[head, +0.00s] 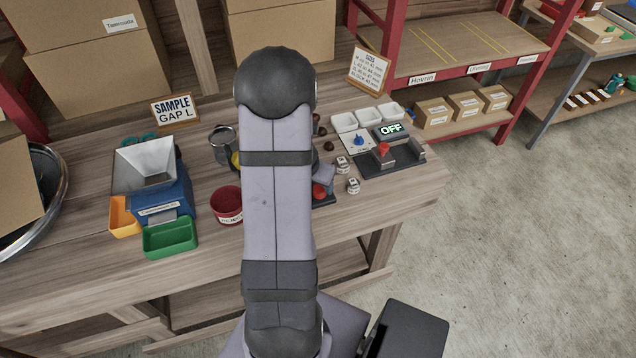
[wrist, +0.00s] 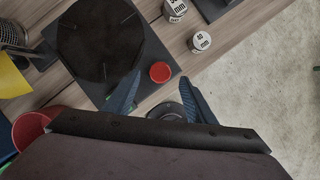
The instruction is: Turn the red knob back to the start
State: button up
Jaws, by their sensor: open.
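The red knob (wrist: 160,72) is a small round red cap at the corner of a dark plate (wrist: 168,88) in the wrist view. A large black disc (wrist: 100,40) lies on the same plate. In the head view the red knob (head: 319,191) shows just right of my arm, which hides most of the plate. My gripper (wrist: 158,80) is open, with one finger on each side of the knob in the wrist picture. No contact shows, and I cannot tell the height between fingertips and knob.
White-labelled weights (wrist: 201,41) stand close to the plate. A red cup (head: 228,204) is left of my arm. At the right are a red-handled device (head: 383,150), a blue knob (head: 358,140) and an OFF display (head: 391,131). The bench's front right is clear.

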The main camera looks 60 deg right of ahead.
jog(key=shift+p+v, duration=0.5)
jog(key=shift+v, duration=1.1)
jog(key=s+a+f+m+g+y, duration=0.1)
jog(key=s+a+m+g+y, duration=0.2)
jog(key=a+m, duration=0.7)
jog(key=s+a+m+y, duration=0.2)
jog(key=s+a+m, duration=0.3)
jog(key=m, duration=0.9)
jog(key=w+a+r+n+t+b, duration=0.1)
jog(key=w+a+r+n+b, duration=0.1)
jog(key=w+a, duration=0.5)
jog(key=w+a+r+n+t+b, duration=0.2)
jog(key=w+a, duration=0.5)
jog(key=a, duration=1)
jog(key=shift+w+a+r+n+b, duration=0.2)
jog(key=shift+w+a+n+b, duration=0.15)
jog(key=shift+n, duration=0.55)
